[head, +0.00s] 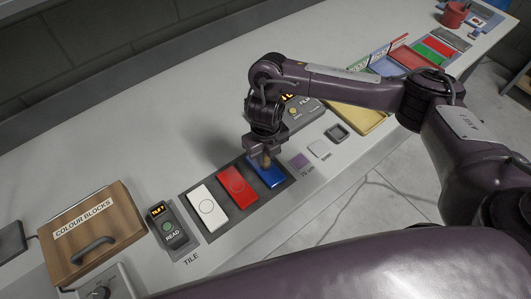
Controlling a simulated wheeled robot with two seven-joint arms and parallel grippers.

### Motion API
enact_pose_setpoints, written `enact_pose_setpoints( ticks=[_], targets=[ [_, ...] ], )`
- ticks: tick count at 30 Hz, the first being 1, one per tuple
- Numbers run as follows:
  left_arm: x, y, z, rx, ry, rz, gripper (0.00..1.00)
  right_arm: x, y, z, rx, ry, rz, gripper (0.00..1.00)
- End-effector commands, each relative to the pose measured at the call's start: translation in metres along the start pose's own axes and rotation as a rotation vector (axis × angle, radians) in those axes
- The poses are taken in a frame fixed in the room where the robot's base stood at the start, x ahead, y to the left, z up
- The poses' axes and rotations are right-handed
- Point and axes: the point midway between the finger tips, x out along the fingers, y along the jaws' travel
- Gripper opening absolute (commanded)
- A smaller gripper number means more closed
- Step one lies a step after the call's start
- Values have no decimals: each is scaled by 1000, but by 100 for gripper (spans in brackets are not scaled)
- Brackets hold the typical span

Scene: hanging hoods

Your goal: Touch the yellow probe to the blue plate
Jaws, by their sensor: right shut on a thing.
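The blue plate (272,178) lies in a dark tray, the rightmost in a row with a red plate (237,186) and a white plate (208,206). My right gripper (265,153) is over the far part of the blue plate, pointing down. It is shut on the yellow probe (267,162), of which only a short tan-yellow piece shows below the fingers. The probe's tip overlaps the blue plate in the picture; I cannot tell whether it touches. My left gripper is out of view.
A reader labelled READ (169,227) stands left of the tray. A wooden COLOUR BLOCKS box (90,234) is farther left.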

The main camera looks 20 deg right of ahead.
Motion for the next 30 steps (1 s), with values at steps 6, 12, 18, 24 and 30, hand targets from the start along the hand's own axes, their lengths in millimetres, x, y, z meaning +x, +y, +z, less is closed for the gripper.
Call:
enact_pose_setpoints(
  ticks=[6,12,18,24,30],
  targets=[
    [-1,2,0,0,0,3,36,-1,0,0,0,-1,0,0],
    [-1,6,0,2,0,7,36,-1,0,0,0,-1,0,0],
    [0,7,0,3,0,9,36,-1,0,0,0,-1,0,0],
    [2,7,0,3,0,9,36,2,0,0,0,-1,0,0],
    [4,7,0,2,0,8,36,4,0,0,0,-1,0,0]
  ],
)
